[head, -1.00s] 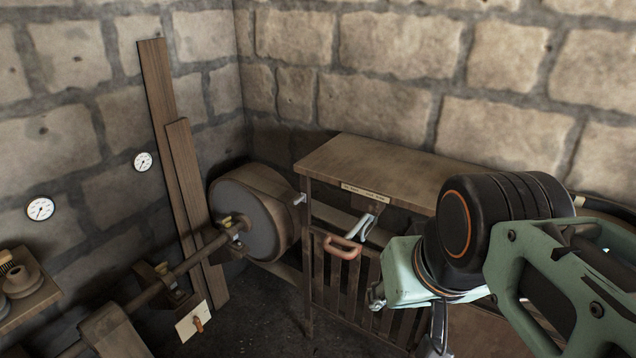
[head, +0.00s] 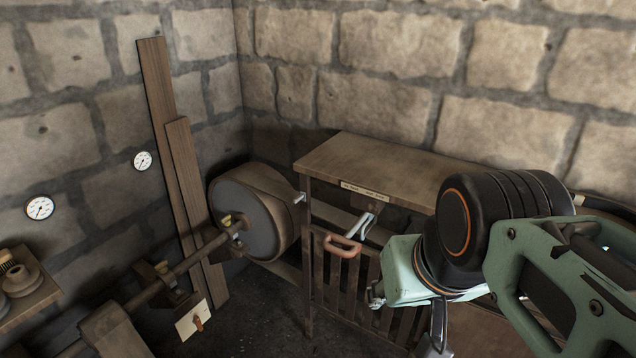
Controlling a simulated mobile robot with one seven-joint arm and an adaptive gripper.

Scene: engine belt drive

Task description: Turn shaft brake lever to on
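A small orange-brown lever (head: 198,323) sits on a pale plate (head: 186,326) below the shaft (head: 185,264) at the lower left. A larger reddish-brown handle (head: 343,247) on a grey metal arm (head: 361,227) projects from the front of the wooden bench, under a label strip too small to read. I cannot tell which of the two is the shaft brake lever, or which setting either is in. My gripper (head: 437,346) shows only in part at the bottom edge, right of both, touching neither. Its fingertips are out of frame.
A wooden bench (head: 360,170) with a slatted front stands against the back wall. A large drum pulley (head: 250,215) sits on the shaft at its left. Two boards (head: 165,130) lean on the left wall, near two gauges (head: 40,208). Dark floor is clear between plate and bench.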

